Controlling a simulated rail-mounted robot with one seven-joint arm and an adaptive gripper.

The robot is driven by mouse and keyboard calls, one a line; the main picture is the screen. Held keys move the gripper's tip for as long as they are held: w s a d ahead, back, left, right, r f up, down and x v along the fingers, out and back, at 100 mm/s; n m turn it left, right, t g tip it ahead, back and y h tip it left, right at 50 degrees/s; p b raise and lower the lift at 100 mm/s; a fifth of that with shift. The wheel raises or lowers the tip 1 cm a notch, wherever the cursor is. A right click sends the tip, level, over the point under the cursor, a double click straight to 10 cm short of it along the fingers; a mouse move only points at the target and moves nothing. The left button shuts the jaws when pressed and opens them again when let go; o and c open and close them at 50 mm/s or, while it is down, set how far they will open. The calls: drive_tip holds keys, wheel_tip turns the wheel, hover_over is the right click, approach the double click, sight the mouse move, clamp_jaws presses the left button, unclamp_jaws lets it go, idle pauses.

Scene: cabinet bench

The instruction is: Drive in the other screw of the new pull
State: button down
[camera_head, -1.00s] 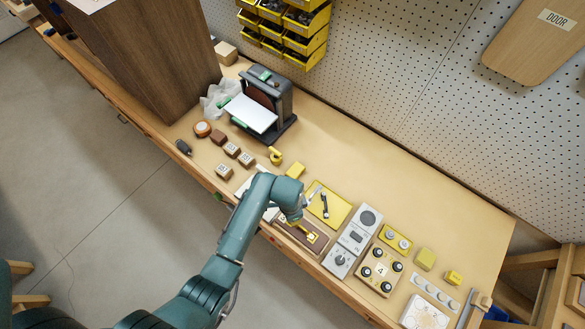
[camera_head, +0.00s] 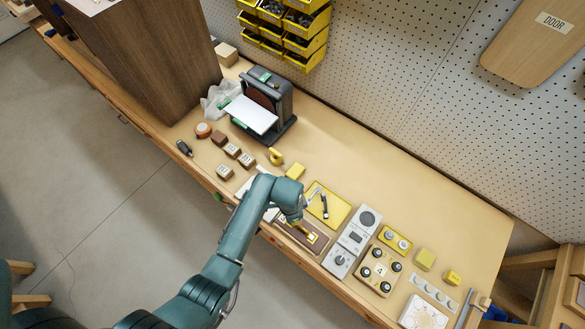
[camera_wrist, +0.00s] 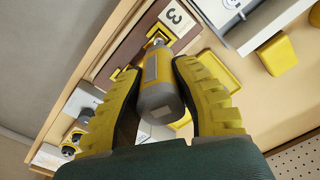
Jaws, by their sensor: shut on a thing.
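My gripper (camera_wrist: 155,105) is shut on a grey and yellow cylindrical driver (camera_wrist: 158,72), one finger on each side of its body. The driver's narrow end points away from me at a brown panel (camera_wrist: 122,58) with yellow parts on it.
A yellow tray (camera_head: 341,211) with a dark tool lies just behind the panel. A grey control box (camera_head: 352,240) and a knobbed fixture marked 4 (camera_head: 378,271) stand to the right. The back right of the bench is clear.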

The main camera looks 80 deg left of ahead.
drive_tip(key=shift+f, duration=0.3)
idle(0.5)
drive_tip(key=shift+f+p, duration=0.3)
drive_tip(key=shift+p, duration=0.3)
idle(1.6)
wheel_tip(320, 180, up, 6)
drive_tip(key=p, duration=0.6)
drive_tip(key=shift+r, duration=0.1)
idle(0.4)
